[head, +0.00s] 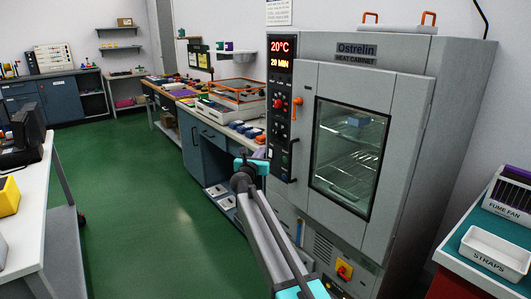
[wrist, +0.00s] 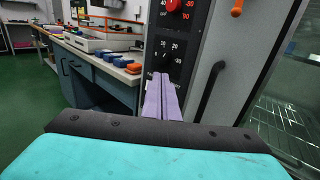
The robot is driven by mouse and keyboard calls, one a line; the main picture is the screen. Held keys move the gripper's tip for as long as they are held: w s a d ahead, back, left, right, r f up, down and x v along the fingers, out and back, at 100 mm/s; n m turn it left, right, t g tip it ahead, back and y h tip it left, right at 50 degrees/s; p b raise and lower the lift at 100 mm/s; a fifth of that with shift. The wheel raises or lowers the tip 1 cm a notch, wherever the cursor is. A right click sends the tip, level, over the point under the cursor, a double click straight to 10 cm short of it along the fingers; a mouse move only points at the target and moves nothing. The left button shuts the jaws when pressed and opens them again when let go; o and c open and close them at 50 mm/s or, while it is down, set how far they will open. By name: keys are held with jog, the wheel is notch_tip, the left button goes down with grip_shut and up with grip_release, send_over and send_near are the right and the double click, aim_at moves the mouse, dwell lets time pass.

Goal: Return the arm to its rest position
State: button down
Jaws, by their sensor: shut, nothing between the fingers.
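My arm reaches up from the bottom of the head view, its far end in front of the left edge of the grey heat cabinet (head: 455,60). In the wrist view my gripper (wrist: 161,78) shows as two lilac fingers lying together, shut and empty. Its tips appear in front of the cabinet's dark control panel (wrist: 176,45), near the lower dial; I cannot tell if they touch. In the head view the fingers are small and hard to make out. The cabinet door (head: 304,105) looks closed, and a blue item (head: 359,120) sits on a rack behind its glass.
A long workbench (head: 211,131) with trays and small blue and red blocks runs left of the cabinet. A white table (head: 30,190) stands at the left. A bench with a white STRAPS bin (head: 495,252) is at the right. Green floor (head: 135,210) between is clear.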

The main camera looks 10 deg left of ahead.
dwell(0.3)
